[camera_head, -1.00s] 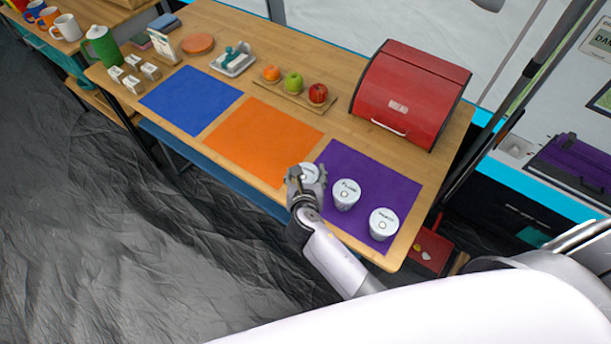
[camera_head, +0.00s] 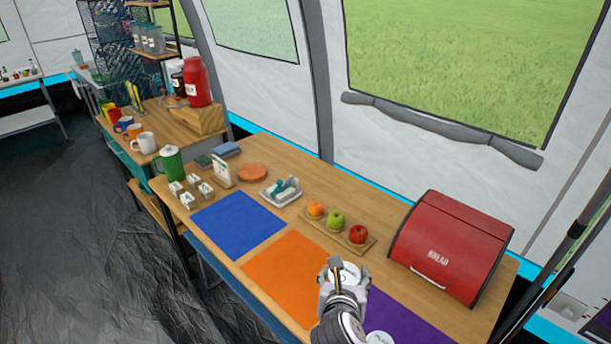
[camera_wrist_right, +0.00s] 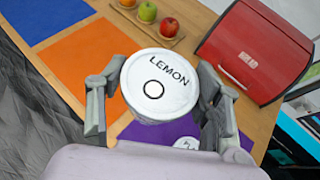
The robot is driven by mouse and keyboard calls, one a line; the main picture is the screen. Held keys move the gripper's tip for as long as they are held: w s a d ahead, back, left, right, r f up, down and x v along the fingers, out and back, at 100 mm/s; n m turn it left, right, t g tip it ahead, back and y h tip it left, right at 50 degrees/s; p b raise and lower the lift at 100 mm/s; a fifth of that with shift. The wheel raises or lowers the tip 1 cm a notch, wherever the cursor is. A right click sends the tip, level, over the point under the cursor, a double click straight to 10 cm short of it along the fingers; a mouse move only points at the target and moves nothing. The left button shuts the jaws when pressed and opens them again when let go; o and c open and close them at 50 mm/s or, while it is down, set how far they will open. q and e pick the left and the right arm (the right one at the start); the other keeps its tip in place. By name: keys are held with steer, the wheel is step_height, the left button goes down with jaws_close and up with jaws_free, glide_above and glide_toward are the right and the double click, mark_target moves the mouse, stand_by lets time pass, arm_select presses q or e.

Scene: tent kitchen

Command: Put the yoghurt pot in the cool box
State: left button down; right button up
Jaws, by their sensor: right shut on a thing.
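My right gripper (camera_head: 338,268) is shut on a white yoghurt pot (camera_head: 351,272), over the border of the orange and purple mats. In the right wrist view the pot's round lid (camera_wrist_right: 172,72) reads LEMON, and the fingers of my right gripper (camera_wrist_right: 155,102) grip it from both sides. The pot looks upright; I cannot tell how far it is above the table. Another white-lidded pot (camera_head: 379,338) shows at the bottom edge, on the purple mat. I cannot make out a cool box in the current views. My left gripper is not in view.
The wooden table holds a red bread bin (camera_head: 452,245), a fruit board (camera_head: 322,234), a blue mat (camera_head: 238,226), an orange mat (camera_head: 285,275) and a purple mat (camera_head: 400,318). A green jug (camera_head: 172,162) and several small blocks stand at its left end.

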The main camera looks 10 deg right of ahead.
steer(key=s+d+r+m+g+h, duration=0.1)
steer(key=s+d+r, duration=0.3)
steer(key=s+r, duration=0.6)
steer(key=shift+m+h, duration=0.6)
